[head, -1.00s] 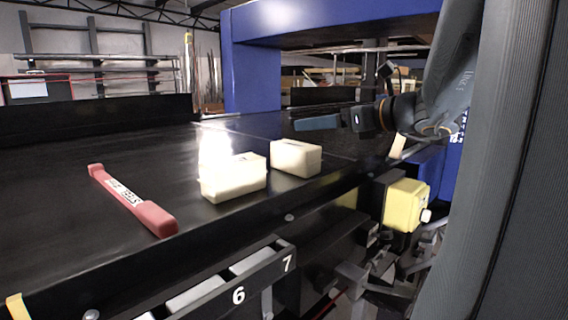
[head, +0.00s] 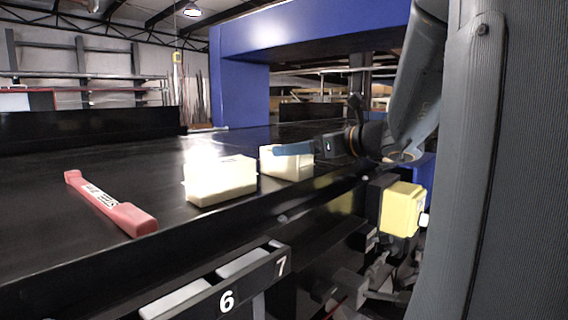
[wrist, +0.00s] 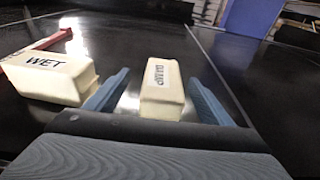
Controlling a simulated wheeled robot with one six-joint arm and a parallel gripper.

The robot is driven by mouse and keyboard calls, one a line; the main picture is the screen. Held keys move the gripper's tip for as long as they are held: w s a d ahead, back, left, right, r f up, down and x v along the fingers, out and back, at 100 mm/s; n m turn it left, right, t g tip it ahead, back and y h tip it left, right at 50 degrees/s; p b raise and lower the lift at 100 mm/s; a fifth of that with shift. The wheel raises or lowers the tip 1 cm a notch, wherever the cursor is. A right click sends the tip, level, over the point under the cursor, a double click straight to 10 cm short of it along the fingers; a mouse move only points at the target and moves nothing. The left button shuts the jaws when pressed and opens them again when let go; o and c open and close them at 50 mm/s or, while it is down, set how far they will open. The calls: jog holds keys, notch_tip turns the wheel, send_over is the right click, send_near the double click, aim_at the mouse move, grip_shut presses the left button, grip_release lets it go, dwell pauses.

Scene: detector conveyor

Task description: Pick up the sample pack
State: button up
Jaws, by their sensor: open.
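Two cream packs lie on the black conveyor. The one marked WET (head: 220,184) also shows at the left of the wrist view (wrist: 38,80). The one marked DAMP (head: 290,168) shows in the wrist view (wrist: 163,97) between my two blue fingers. My gripper (head: 280,149) is open, and it also shows in the wrist view (wrist: 159,76). In the head view one finger overlaps the top of the DAMP pack. I see a gap on each side of that pack in the wrist view, and contact cannot be told.
A red bar (head: 110,208) with a white label lies left of the packs. Trays numbered 6 and 7 (head: 245,277) hang below the conveyor's edge. A yellow box (head: 401,209) is mounted at its side. A blue frame (head: 238,92) spans the conveyor behind.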

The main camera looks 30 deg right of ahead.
jog(key=x, duration=0.3)
jog(key=p+x, duration=0.1)
jog(key=x, duration=0.1)
jog(key=shift+d, duration=0.3)
jog(key=c, duration=1.6)
